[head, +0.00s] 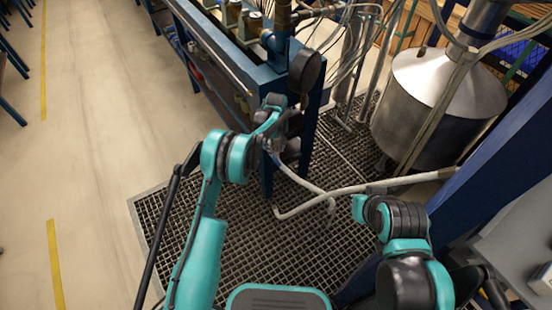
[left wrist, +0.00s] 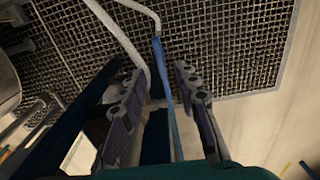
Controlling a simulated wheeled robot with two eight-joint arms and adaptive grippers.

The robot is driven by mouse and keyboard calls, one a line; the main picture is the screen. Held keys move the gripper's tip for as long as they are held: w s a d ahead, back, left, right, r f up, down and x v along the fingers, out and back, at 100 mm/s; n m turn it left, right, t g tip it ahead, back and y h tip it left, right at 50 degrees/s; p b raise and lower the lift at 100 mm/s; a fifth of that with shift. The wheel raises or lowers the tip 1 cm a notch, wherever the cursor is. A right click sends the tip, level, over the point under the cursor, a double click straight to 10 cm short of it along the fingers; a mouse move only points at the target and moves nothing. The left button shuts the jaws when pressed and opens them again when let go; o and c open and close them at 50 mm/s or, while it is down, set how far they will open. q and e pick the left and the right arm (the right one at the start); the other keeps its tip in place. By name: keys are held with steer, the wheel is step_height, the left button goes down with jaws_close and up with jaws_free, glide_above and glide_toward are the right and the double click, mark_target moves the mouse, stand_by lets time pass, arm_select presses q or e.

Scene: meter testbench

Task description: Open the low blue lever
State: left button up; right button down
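A narrow blue bar (left wrist: 163,75), which looks like the low blue lever, runs between the fingers of my left gripper (left wrist: 161,70) in the left wrist view. The two fingers stand apart on either side of it; I cannot tell whether either touches it. In the head view my left gripper (head: 287,150) is by the lower part of the blue bench's end post, and my arm and hand largely hide the lever there. My right arm shows at the lower right of the head view, but its fingers do not show.
White hoses (head: 345,190) run low over the floor grating (head: 255,240) beside the blue bench (head: 233,62). A steel tank (head: 440,95) stands at the upper right. A blue post (head: 490,165) rises at right. The pale floor (head: 100,130) at left is clear.

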mark_target(276, 159)
arm_select(q)
step_height(276, 159, down, 6)
steer(key=shift+b, duration=1.1)
jaws_close()
